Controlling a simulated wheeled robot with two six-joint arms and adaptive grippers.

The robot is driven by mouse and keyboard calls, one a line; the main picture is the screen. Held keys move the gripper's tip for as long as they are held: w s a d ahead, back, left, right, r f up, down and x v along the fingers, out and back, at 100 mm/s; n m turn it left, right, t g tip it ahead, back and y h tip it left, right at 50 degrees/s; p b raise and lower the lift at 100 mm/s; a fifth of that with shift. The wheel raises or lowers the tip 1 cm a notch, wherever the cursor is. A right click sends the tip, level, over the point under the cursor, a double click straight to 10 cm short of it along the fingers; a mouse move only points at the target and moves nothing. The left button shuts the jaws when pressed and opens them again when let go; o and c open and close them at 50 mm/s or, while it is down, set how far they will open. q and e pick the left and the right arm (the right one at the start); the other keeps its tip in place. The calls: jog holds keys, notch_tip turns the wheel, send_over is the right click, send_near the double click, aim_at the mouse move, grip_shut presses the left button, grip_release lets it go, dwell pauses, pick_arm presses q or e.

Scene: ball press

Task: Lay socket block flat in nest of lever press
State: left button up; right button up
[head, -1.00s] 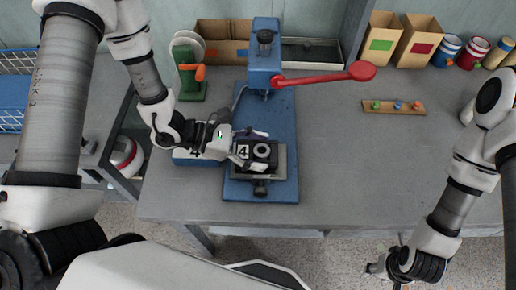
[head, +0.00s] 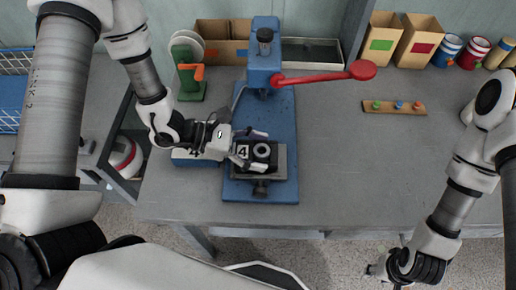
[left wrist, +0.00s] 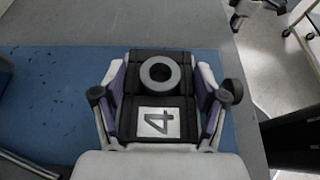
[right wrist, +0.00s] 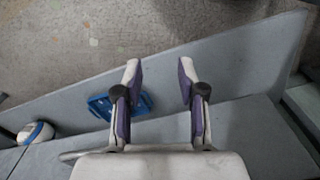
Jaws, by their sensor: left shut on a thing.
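The socket block is black with a grey ring (left wrist: 160,73) and a white label reading 4 (left wrist: 158,122). My left gripper (left wrist: 160,88) is shut on its two sides. In the head view the socket block (head: 261,151) is over the grey nest (head: 280,172) on the base of the blue lever press (head: 264,66). My left gripper (head: 256,149) reaches it from the left. I cannot tell whether the block rests fully flat, as its underside is hidden. The red lever (head: 325,75) points right. My right gripper (right wrist: 160,80) is open and empty, low at the right in the head view.
A wooden strip with coloured knobs (head: 394,107), bins and cans stand at the right.

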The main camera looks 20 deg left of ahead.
aim_at(248, 151)
pick_arm(q)
jog(key=shift+f, duration=0.15)
jog(key=shift+f+b, duration=0.35)
jog(key=shift+b, duration=0.2)
jog(key=shift+f+b, duration=0.3)
jog(key=o, duration=1.2)
jog(key=shift+o, duration=0.2)
jog(key=v, duration=0.6)
jog(key=shift+a, duration=0.15)
jog(key=shift+s+a+r, duration=0.15)
jog(key=shift+a+r, duration=0.1)
jog(key=shift+a, duration=0.25)
